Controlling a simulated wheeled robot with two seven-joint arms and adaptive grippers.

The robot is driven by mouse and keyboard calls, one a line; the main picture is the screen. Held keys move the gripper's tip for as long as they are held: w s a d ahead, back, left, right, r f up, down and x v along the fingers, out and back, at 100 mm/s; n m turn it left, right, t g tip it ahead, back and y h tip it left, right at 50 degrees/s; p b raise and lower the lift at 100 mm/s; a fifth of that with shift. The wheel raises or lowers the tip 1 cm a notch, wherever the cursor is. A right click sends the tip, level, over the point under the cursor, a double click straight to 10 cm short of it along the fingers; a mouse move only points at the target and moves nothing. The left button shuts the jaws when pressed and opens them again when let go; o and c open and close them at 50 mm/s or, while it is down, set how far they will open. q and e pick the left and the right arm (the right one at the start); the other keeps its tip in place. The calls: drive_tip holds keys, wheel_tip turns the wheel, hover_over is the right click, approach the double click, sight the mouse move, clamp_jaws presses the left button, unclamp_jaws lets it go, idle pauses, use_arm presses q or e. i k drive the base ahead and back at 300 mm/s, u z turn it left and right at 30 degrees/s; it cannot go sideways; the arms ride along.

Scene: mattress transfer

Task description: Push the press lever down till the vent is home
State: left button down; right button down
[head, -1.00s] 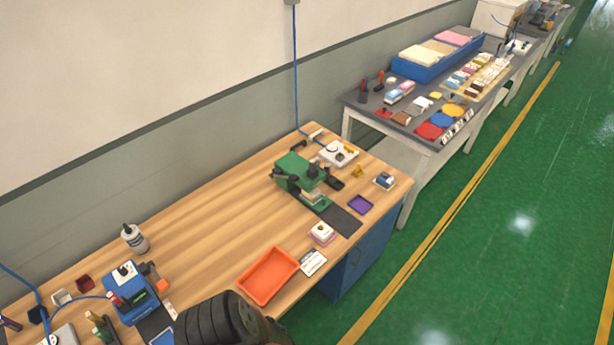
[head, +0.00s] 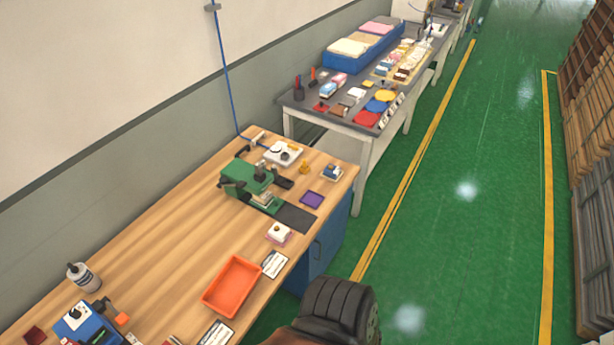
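A green press (head: 248,180) with dark handle parts stands toward the far end of the wooden workbench (head: 160,240). Its lever cannot be told apart clearly at this distance, and the vent is too small to make out. A dark mat (head: 296,217) lies in front of the press. My grippers are not in view.
An orange tray (head: 232,286), a purple tray (head: 312,199) and a white device (head: 284,153) are on the bench. A blue machine (head: 82,325) sits at lower left. A grey table (head: 310,104) stands beyond. Green floor (head: 440,220) is clear at right, with wooden racks (head: 590,120) beyond.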

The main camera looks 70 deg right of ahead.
sight(240, 184)
drive_tip(key=z, duration=2.1)
